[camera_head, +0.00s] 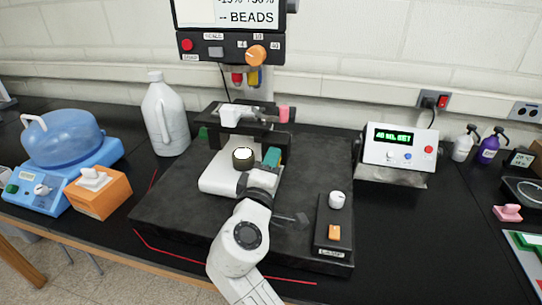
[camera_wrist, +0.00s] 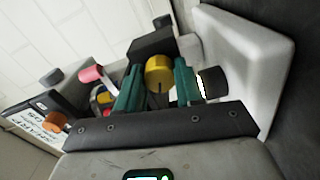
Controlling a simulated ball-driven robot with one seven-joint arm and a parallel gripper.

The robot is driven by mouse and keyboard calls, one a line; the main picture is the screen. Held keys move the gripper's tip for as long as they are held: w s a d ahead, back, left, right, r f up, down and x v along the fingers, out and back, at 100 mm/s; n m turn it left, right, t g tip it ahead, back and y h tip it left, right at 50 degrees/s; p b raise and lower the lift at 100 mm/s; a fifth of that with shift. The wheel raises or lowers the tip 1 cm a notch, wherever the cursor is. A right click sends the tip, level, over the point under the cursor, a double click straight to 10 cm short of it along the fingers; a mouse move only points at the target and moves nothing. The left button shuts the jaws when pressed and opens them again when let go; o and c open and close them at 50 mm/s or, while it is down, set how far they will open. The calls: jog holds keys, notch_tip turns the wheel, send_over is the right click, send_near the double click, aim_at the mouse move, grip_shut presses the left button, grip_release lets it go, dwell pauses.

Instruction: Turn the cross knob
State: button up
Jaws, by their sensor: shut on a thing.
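My gripper (camera_wrist: 157,90) has its two teal fingers on either side of a round yellow knob (camera_wrist: 159,70) with a dark slot in its face. The fingers are shut on this knob, at the extrusion frame's dark block (camera_wrist: 152,44). I take the yellow knob to be the cross knob; its full cross shape does not show. In the head view my gripper (camera_head: 271,157) reaches over the white base (camera_head: 214,184), and the yellow knob is hidden behind it. A dark round knob with a white top (camera_head: 243,157) stands just left of the fingers.
A pink cylinder (camera_head: 284,114) sits on the frame behind. A control panel with an orange knob (camera_head: 256,53) hangs above. A dark box with a white knob (camera_head: 337,199) is at right. A white jug (camera_head: 163,115) and an orange tissue box (camera_head: 99,190) are left.

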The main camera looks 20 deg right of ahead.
jog(key=shift+n+p, duration=1)
jog(key=shift+n, duration=0.5)
jog(key=o, duration=1)
jog(key=b+v, duration=0.2)
jog(key=v, duration=0.9)
jog(key=shift+w, duration=0.1)
